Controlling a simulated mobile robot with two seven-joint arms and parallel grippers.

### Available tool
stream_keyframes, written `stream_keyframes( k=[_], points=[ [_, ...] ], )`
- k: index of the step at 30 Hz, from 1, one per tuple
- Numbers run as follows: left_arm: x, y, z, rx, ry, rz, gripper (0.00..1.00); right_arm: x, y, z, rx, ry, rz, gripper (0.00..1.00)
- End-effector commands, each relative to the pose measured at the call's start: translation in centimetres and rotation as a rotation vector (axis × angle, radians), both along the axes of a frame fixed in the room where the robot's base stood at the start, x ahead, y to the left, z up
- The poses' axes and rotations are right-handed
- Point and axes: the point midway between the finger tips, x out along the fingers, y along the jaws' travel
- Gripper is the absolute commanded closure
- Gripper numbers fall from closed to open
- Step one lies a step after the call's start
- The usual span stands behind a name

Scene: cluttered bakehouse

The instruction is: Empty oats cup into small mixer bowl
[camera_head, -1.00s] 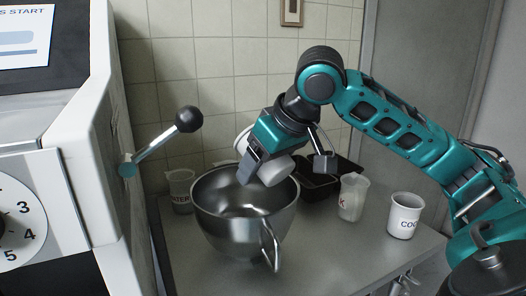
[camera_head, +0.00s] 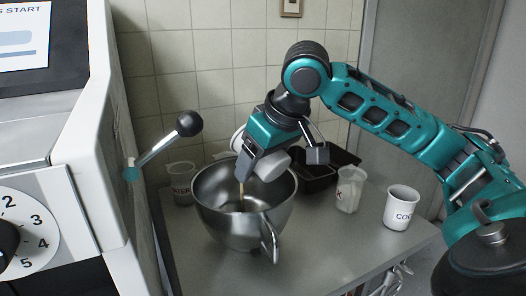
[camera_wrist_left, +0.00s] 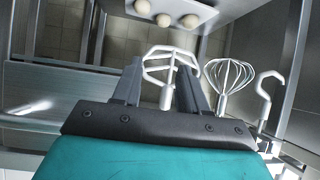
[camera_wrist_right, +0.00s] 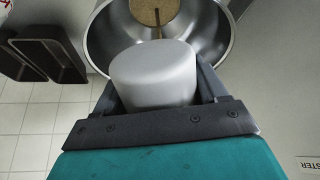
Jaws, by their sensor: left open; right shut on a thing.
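My right gripper (camera_head: 282,164) is shut on a pale cup (camera_head: 273,166), held tilted on its side above the steel mixer bowl (camera_head: 238,230). A thin brownish stream (camera_head: 241,193) falls from the cup's left end into the bowl. In the right wrist view the cup (camera_wrist_right: 153,75) fills the space between the fingers, with its base towards me. Its mouth and any label are hidden. Behind it, grainy tan oats (camera_wrist_right: 148,10) lie in the bowl (camera_wrist_right: 213,40). My left gripper (camera_wrist_left: 160,85) is open and empty, seen only in the left wrist view.
A WATER cup (camera_head: 181,186), black tins (camera_head: 318,180), a translucent cup (camera_head: 348,190) and a COCOA-type cup (camera_head: 402,208) stand around the bowl. A black-knobbed lever (camera_head: 188,124) juts from the left machine. A flat beater (camera_wrist_left: 170,65), whisk (camera_wrist_left: 230,75) and hook (camera_wrist_left: 267,92) hang near my left gripper.

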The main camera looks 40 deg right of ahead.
Motion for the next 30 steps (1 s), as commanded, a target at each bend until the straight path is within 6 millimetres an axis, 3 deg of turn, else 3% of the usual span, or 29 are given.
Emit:
stream_keyframes(
  k=[1,3,9,30],
  points=[
    [0.0,0.1,1.8,0.003,-0.004,0.001,0.57,0.1,0.0,1.0,-0.002,0.019,-0.001,0.61],
    [0.1,0.4,3.0,0.007,-0.012,0.005,0.57,0.2,0.2,1.1,-0.002,0.046,0.0,0.61],
    [-0.4,1.1,4.6,0.021,-0.004,0.014,0.57,0.1,0.3,0.6,-0.003,0.115,-0.003,0.61],
    [-1.1,1.7,4.8,0.028,0.01,0.029,0.57,-0.2,0.3,-0.4,-0.002,0.161,-0.007,0.62]
  ],
)
